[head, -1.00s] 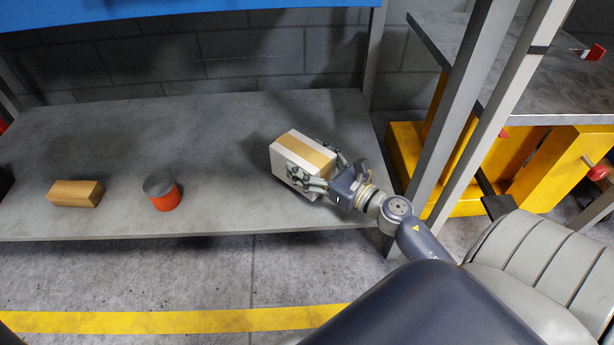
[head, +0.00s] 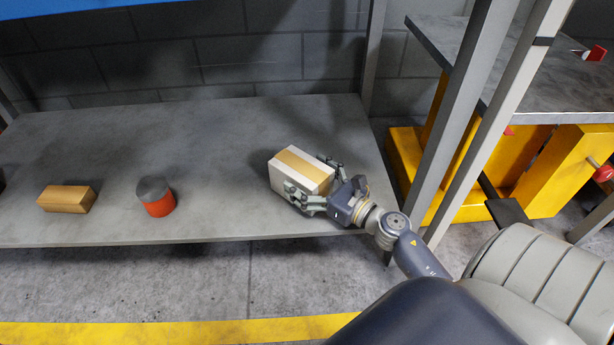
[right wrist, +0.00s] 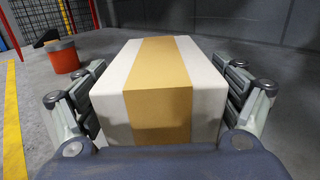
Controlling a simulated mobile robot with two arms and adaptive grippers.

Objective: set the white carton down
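The white carton (head: 290,178) with a tan band across its top sits on the grey shelf (head: 225,140), near its right end, and appears to rest flat there. My right gripper (head: 318,183) is around the carton, with fingers on both sides. In the right wrist view the carton (right wrist: 112,95) lies between the spread fingers; a narrow gap shows at the left fingers, and contact on the right is hard to tell. The fingers look open. My left gripper is not in view.
An orange-red can with a grey top (head: 157,197) and a tan wooden block (head: 67,199) stand on the shelf to the left. Grey rack posts (head: 462,110) and a yellow frame (head: 545,185) are at the right. The shelf between can and carton is clear.

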